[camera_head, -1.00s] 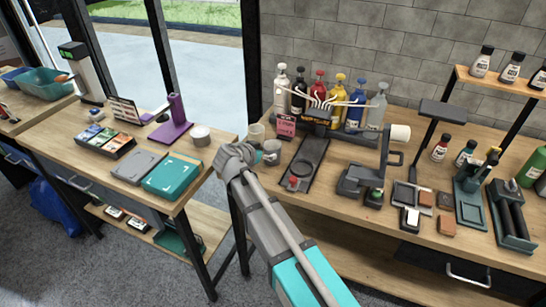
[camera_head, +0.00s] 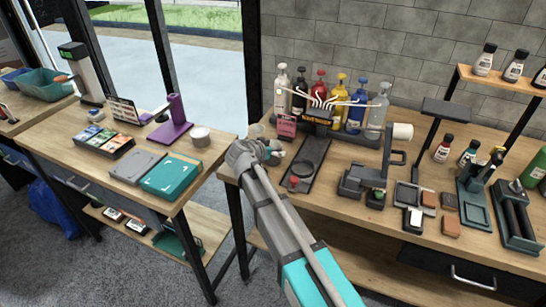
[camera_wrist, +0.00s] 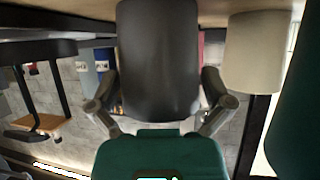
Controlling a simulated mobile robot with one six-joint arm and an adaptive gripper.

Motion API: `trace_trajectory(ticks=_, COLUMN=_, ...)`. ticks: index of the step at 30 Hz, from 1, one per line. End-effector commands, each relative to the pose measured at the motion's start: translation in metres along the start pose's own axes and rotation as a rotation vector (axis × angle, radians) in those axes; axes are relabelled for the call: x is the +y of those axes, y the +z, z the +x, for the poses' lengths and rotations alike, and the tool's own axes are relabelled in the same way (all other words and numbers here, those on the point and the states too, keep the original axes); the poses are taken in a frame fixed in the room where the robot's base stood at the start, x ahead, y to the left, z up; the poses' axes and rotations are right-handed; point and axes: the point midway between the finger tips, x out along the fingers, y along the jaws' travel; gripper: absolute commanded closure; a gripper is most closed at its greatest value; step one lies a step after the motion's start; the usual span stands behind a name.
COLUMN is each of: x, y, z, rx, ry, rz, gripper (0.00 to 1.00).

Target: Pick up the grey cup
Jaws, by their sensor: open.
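The grey cup (camera_wrist: 158,60) is dark and smooth in the wrist view, which shows the scene upside down. It stands between the two fingers of my gripper (camera_wrist: 160,82), one finger on each side. The fingers are open; I cannot tell whether either touches the cup. In the head view my gripper (camera_head: 272,152) is at the left end of the right-hand bench, and its wrist and fingers hide most of the grey cup. A beige cup (camera_wrist: 255,52) stands close beside it in the wrist view and also shows partly behind my gripper in the head view (camera_head: 257,131).
A dark tray with a red piece (camera_head: 306,168) lies just right of my gripper. A gap separates this bench from the left table (camera_head: 70,148).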

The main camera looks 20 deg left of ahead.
Motion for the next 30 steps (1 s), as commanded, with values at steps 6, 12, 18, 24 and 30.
trace_trajectory(ticks=6, x=0.0004, y=-0.0004, z=-0.0001, rx=0.000, ry=0.000, rz=0.000, gripper=0.00)
trace_trajectory(ticks=12, x=0.0005, y=-0.0005, z=0.0001, rx=0.000, ry=0.000, rz=0.000, gripper=0.00)
trace_trajectory(ticks=18, x=0.0007, y=-0.0006, z=0.0002, rx=0.000, ry=0.001, rz=0.001, gripper=0.22)
trace_trajectory(ticks=24, x=0.0010, y=-0.0006, z=0.0004, rx=0.000, ry=0.001, rz=0.001, gripper=0.44)
trace_trajectory(ticks=30, x=0.0011, y=-0.0010, z=0.0004, rx=0.000, ry=0.001, rz=0.001, gripper=0.44)
